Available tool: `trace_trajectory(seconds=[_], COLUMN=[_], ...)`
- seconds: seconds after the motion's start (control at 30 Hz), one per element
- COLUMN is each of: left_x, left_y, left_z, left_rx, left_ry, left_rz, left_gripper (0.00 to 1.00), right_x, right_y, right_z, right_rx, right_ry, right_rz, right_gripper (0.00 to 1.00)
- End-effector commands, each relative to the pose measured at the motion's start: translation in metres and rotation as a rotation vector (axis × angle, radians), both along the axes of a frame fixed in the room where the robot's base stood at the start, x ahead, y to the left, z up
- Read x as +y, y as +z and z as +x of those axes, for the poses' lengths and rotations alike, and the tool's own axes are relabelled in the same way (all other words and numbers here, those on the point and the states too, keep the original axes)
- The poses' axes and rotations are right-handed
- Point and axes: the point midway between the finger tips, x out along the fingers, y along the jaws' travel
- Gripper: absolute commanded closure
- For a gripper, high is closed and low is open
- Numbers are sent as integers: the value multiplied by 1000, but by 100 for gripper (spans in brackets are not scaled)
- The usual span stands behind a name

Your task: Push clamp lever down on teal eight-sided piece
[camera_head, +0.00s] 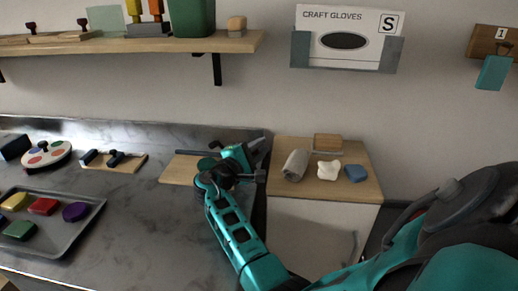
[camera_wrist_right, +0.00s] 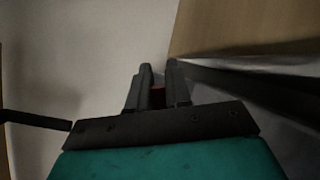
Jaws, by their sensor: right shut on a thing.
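A wooden board (camera_head: 178,171) lies on the counter near its right end. A dark bar (camera_head: 194,152), seemingly part of a clamp, runs over it towards my right gripper. A dark teal piece (camera_head: 207,164) shows partly on the board; my arm hides much of it, so I cannot count its sides. My right gripper (camera_head: 240,157) is at the board's right side. In the right wrist view, its fingers (camera_wrist_right: 157,86) are nearly together with a small red thing (camera_wrist_right: 157,97) between them, perhaps the lever's grip. The lever's position is hidden. My left gripper is out of view.
A grey tray (camera_head: 77,237) with coloured pieces lies at left. A board with dark clamps (camera_head: 114,161) and a palette-like disc (camera_head: 45,153) stand behind it. A side cabinet (camera_head: 358,190) at right holds a rolled cloth (camera_head: 296,165) and a blue block (camera_head: 356,173). A shelf (camera_head: 150,45) hangs above.

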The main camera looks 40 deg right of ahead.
Motion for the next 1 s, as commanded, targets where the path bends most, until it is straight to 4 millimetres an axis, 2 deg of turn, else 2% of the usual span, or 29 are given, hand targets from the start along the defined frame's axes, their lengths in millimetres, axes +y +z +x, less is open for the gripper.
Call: trace_trajectory(seconds=[0.57,1.0], left_x=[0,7], left_y=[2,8], left_z=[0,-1], left_rx=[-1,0], left_ry=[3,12], left_rz=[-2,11], left_gripper=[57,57], right_x=[0,7], right_y=[3,25], right_z=[1,10], right_rx=[29,273], right_ry=[-1,0], right_rz=[-24,-220], right_gripper=[100,100])
